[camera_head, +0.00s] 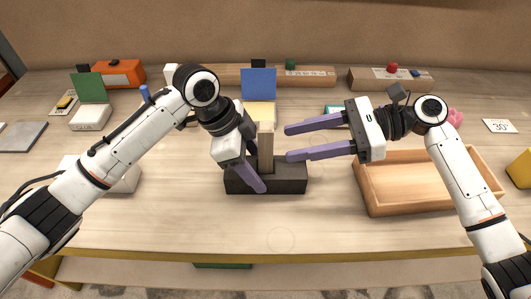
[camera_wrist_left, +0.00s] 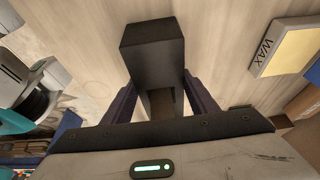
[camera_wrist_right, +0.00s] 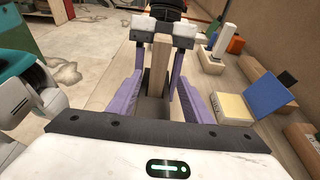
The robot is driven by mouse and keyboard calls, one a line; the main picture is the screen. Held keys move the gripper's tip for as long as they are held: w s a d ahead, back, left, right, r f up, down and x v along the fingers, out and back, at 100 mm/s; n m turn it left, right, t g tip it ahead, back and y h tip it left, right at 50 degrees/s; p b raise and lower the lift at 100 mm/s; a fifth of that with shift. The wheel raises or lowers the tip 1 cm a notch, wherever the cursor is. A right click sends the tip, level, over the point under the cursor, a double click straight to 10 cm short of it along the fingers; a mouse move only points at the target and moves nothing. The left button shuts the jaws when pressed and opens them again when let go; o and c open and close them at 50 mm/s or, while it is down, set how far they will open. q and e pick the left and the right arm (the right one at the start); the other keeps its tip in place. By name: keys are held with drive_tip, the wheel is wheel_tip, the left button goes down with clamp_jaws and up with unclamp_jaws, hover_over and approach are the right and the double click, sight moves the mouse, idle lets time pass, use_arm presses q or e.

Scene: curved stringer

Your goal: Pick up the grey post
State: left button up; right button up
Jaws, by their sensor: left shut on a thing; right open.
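The post (camera_head: 266,148), greyish tan here, stands upright on a dark block (camera_head: 280,184) at the table's middle. My left gripper (camera_head: 257,165) comes from the left and is shut on the post above the block. In the left wrist view the dark block (camera_wrist_left: 152,45) shows beyond the fingers, with the shaded post (camera_wrist_left: 162,102) between them. My right gripper (camera_head: 287,142) is open, just right of the post, fingers pointing left.
A wooden tray (camera_head: 373,205) lies under my right arm. A yellow block with a blue panel (camera_head: 258,84) stands behind the post. A white box (camera_head: 128,181) is partly hidden by my left arm. Long wooden blocks line the back. The front table strip is clear.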

sight(266, 155)
drive_tip(key=x, duration=0.5)
drive_tip(key=shift+s+a+f, duration=0.2)
drive_tip(key=shift+a, duration=0.05)
use_arm(q)
drive_tip(key=shift+r, duration=0.1)
use_arm(e)
clamp_jaws()
drive_tip(key=shift+r, duration=0.15)
use_arm(q)
drive_tip(key=o, duration=1.9)
drive_tip(key=shift+c, duration=0.2)
use_arm(e)
wheel_tip(266, 155, up, 18)
use_arm(q)
drive_tip(key=shift+v, duration=2.45)
